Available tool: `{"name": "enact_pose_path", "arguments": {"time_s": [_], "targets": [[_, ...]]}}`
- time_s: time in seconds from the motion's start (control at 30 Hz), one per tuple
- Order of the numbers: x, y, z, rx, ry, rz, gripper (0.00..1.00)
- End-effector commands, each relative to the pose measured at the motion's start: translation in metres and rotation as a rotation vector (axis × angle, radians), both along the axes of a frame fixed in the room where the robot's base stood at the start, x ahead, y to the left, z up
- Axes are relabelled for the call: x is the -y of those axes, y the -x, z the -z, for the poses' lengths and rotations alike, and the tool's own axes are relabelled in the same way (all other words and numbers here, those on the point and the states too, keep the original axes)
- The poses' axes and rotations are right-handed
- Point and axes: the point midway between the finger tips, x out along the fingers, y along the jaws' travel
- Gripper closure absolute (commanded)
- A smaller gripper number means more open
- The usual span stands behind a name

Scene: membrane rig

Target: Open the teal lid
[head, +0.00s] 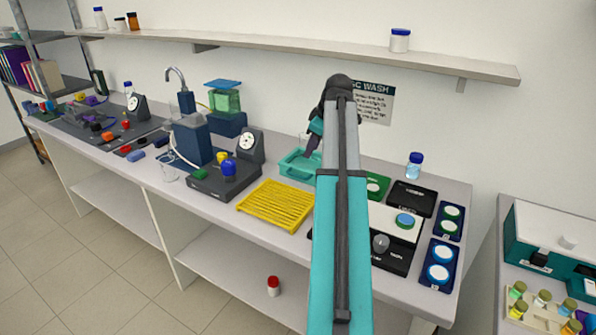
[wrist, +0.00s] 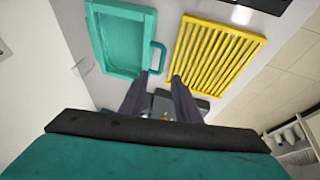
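A teal rectangular piece with a raised rim and a loop handle, which looks like the teal lid (wrist: 98,42), lies on the bench. In the head view the teal lid (head: 291,170) is partly hidden by my arm. Its handle (wrist: 159,58) sticks out on the right side in the wrist view. My gripper (wrist: 159,78) is open and empty, its two dark fingers apart. The handle lies just past the fingertips, roughly between them, and I see no clear contact. In the head view my gripper (head: 309,150) is over the lid's right part.
A yellow slatted rack (head: 275,205) lies close beside the teal lid; it also shows in the wrist view (wrist: 217,55). A dark pump unit with a gauge (head: 249,147) stands to the left. A black filter device (head: 395,255) and membrane trays (head: 441,263) are at right.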

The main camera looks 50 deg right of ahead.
Motion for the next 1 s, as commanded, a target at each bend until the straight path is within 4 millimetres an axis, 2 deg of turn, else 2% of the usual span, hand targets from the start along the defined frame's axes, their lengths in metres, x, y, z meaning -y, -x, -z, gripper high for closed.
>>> {"name": "enact_pose_path", "arguments": {"time_s": [0.37, 1.0], "targets": [[-0.009, -0.013, 0.010, 0.000, -0.001, -0.015, 0.70], [-0.007, -0.042, 0.072, -0.002, -0.002, -0.017, 0.70]]}}
